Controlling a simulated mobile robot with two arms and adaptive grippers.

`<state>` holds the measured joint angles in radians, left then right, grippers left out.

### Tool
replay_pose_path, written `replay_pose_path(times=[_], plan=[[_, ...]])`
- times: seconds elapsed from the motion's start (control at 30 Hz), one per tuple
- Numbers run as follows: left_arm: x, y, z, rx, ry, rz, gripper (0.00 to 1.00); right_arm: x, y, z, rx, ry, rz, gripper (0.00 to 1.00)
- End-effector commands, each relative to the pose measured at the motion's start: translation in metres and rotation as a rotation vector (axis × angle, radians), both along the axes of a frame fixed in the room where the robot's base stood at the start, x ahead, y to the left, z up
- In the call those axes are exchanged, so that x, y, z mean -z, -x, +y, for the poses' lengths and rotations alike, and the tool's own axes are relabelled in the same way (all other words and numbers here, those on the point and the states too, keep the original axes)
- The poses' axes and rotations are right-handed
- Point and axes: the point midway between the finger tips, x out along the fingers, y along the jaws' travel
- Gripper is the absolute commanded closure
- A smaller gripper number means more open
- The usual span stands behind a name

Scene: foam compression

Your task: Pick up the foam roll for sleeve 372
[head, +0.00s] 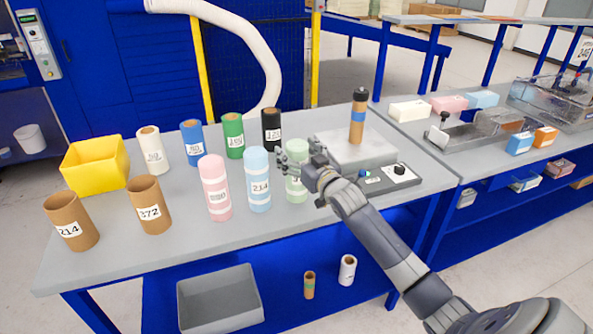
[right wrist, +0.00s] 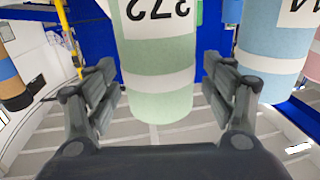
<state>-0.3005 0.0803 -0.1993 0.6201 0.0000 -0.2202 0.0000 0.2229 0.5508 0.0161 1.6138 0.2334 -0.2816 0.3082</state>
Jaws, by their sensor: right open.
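The pale green foam roll (head: 297,186) stands upright at the right end of the front row on the table. In the right wrist view the roll (right wrist: 160,80) carries an upside-down label that appears to read 372. My right gripper (head: 298,152) is open at the roll's upper part. In the wrist view the gripper (right wrist: 162,78) has one finger on each side of the roll, with gaps visible. The brown cardboard sleeve 372 (head: 149,206) stands upright at the left of the table. My left gripper is not in view.
A blue foam roll (head: 258,181) stands close beside the green one, with a pink roll (head: 215,190) further left. Several coloured tubes stand behind. A grey device (head: 350,150) with a brown, black-topped cylinder (head: 358,116) is behind my gripper. A brown sleeve 214 (head: 70,222) is front left.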

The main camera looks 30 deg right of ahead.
Motion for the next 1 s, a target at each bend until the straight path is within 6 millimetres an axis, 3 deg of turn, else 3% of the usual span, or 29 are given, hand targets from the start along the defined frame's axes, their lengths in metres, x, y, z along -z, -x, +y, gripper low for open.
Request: replay_pose_path(times=[0.27, 0.5, 0.53, 0.87, 1.0], plan=[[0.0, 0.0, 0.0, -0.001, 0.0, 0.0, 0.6, 0.001, -0.003, 0.0, -0.001, 0.0, 0.0, 0.24], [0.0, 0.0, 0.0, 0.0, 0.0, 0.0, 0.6, 0.001, -0.003, 0.0, 0.0, 0.0, 0.0, 0.76], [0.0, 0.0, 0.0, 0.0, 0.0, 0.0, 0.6, 0.001, -0.003, 0.0, 0.0, 0.0, 0.0, 0.79], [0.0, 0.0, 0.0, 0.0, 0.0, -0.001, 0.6, -0.002, -0.003, 0.0, 0.0, 0.001, -0.001, 0.79], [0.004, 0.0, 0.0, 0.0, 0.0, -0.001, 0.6, -0.011, -0.003, 0.0, -0.001, 0.002, -0.004, 0.79]])
